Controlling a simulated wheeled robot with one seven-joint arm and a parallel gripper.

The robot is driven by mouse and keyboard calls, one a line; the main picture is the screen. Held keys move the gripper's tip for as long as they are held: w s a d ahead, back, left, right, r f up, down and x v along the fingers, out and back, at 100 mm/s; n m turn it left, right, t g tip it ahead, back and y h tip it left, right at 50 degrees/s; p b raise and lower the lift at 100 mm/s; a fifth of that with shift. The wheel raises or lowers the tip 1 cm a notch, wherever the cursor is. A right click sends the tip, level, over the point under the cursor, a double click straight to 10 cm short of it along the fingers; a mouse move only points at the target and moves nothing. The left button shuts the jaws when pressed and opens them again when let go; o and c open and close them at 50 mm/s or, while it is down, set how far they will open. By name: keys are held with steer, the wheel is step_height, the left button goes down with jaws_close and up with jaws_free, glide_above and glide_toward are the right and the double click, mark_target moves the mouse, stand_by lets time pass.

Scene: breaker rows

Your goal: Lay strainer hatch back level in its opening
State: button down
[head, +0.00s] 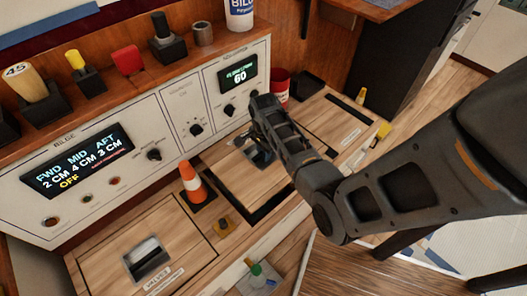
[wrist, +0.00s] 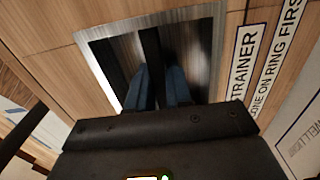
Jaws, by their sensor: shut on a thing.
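The strainer hatch (head: 236,182) is a wooden panel in the middle of the bench top in the head view. A label reading "TRAINER" (wrist: 245,58) lies beside the recess. The fingertips are partly shadowed.
An orange and white cone (head: 193,183) stands just left of the hatch. The valves hatch (head: 184,240) lies closed at front left. A red cup (head: 279,86) stands behind my gripper. A control panel (head: 110,150) rises at the back. A small green-topped item (head: 256,270) is at the front.

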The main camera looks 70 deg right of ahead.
steer(key=shift+w+r, duration=0.1)
steer(key=shift+r, duration=0.1)
step_height(320, 180, down, 6)
steer(key=b, duration=0.3)
steer(key=shift+b, duration=0.4)
steer(key=shift+f+b, duration=1.45)
steer(key=shift+f, duration=0.85)
stand_by(0.4)
steer(key=c, duration=1)
jaws_free()
steer(key=shift+o, duration=0.2)
steer(key=shift+a+f, duration=0.1)
steer(key=shift+f, duration=0.05)
step_height(320, 180, up, 8)
steer(key=shift+p, duration=1.15)
